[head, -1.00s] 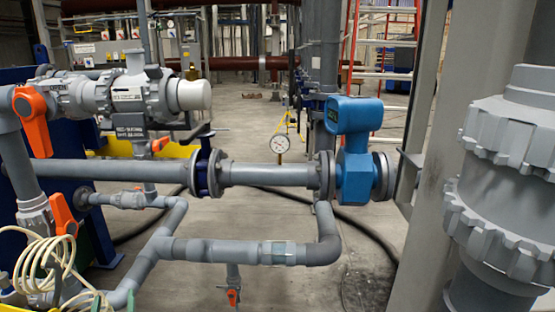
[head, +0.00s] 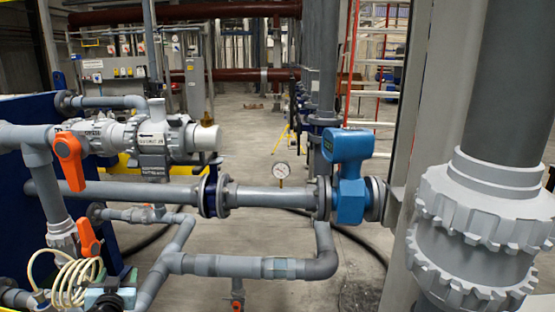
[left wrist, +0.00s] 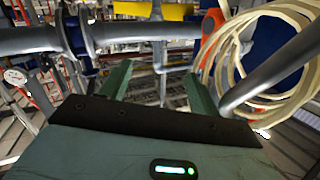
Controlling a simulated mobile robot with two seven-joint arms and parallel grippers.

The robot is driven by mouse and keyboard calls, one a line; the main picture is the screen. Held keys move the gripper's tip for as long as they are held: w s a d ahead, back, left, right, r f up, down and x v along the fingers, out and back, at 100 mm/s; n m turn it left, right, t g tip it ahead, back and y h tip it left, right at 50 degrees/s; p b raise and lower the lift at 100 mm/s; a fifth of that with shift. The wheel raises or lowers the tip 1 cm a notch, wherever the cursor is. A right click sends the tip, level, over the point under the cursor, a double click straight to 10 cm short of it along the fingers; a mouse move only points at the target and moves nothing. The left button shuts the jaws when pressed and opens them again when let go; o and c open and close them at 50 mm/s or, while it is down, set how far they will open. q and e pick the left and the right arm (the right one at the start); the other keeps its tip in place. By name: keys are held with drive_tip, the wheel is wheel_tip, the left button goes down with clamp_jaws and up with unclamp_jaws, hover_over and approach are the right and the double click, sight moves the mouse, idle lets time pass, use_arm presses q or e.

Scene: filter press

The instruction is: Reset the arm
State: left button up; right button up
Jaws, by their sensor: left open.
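My left gripper (head: 112,292) shows at the bottom left of the head view, low beside the coil of cream hose (head: 77,280). In the left wrist view, its two green fingers (left wrist: 160,88) stand apart with nothing held between them. The same coil (left wrist: 232,60) lies just right of the fingers there, close to a grey pipe. I cannot tell whether the gripper touches the coil. My right gripper is in neither view.
Grey pipes carry orange valve handles (head: 69,160) (head: 88,238) at the left. A blue flow meter (head: 349,146) and a round gauge (head: 281,170) stand mid-view. A large ribbed grey coupling (head: 485,215) fills the right. Open floor (head: 250,135) lies behind the pipes.

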use_arm(q)
drive_tip(key=shift+d+f+m+h, duration=1.1)
drive_tip(key=shift+d+m+h, duration=1.1)
drive_tip(key=shift+d+m, duration=0.15)
drive_tip(key=s+d+f+g+h, duration=0.1)
drive_tip(key=s+d+f+g, duration=0.1)
drive_tip(key=s+d+f, duration=0.5)
drive_tip(key=s+d+f+g+h, duration=0.1)
drive_tip(key=s+d+f, duration=0.2)
drive_tip(key=s+f, duration=0.7)
drive_tip(key=s+d+f+g, duration=0.1)
drive_tip(key=s+d, duration=0.2)
drive_tip(key=s, duration=0.6)
drive_tip(key=s+d+f+g+h, duration=0.1)
drive_tip(key=s+d, duration=0.1)
drive_tip(key=s, duration=0.7)
drive_tip(key=s+d+f+n+g, duration=0.1)
drive_tip(key=s+d, duration=0.2)
drive_tip(key=s, duration=0.7)
drive_tip(key=shift+d+f+g+h, duration=0.3)
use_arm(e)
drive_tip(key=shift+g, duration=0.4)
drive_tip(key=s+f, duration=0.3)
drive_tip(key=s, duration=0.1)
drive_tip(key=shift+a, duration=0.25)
